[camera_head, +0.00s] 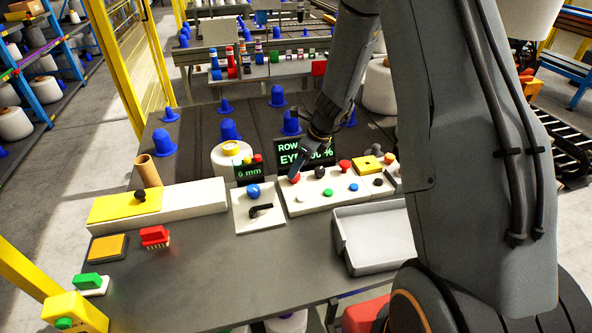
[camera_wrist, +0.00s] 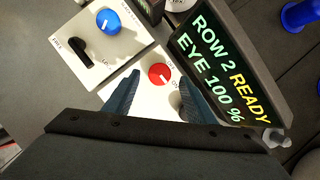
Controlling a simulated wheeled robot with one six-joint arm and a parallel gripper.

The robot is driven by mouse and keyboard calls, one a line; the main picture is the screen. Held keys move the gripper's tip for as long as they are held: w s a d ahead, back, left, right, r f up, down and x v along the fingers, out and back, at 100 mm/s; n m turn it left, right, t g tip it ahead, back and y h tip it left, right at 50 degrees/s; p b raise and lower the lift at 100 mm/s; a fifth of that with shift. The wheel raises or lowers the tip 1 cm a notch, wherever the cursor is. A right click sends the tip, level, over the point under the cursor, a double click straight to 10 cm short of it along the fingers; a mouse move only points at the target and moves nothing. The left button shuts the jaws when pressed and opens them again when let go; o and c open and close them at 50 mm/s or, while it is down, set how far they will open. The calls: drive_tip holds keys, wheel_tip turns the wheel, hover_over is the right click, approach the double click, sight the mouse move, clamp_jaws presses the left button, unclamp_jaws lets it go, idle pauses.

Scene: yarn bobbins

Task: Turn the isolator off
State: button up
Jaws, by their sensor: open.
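A red round knob (camera_wrist: 159,74) with a pale pointer line is on a white panel, with small lettering beside it that seems to read ON; the other label is too small to read surely. It also shows at the left end of the long white control panel (camera_head: 295,179) in the head view. My gripper (camera_wrist: 161,82) is open and empty, its two blue-grey fingers on either side of the knob in the wrist view. I cannot tell whether they touch it. In the head view my gripper (camera_head: 302,168) is just above the knob.
A display reading ROW 2 READY, EYE 100 % (camera_wrist: 222,68) stands close to the right finger. A white plate with a black lever (camera_head: 260,210) and a blue knob (camera_head: 252,190) is to the left. A grey bin (camera_head: 342,246) is in front of the panel.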

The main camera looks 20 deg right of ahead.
drive_tip(key=shift+x, duration=1.55)
drive_tip(key=c, duration=1)
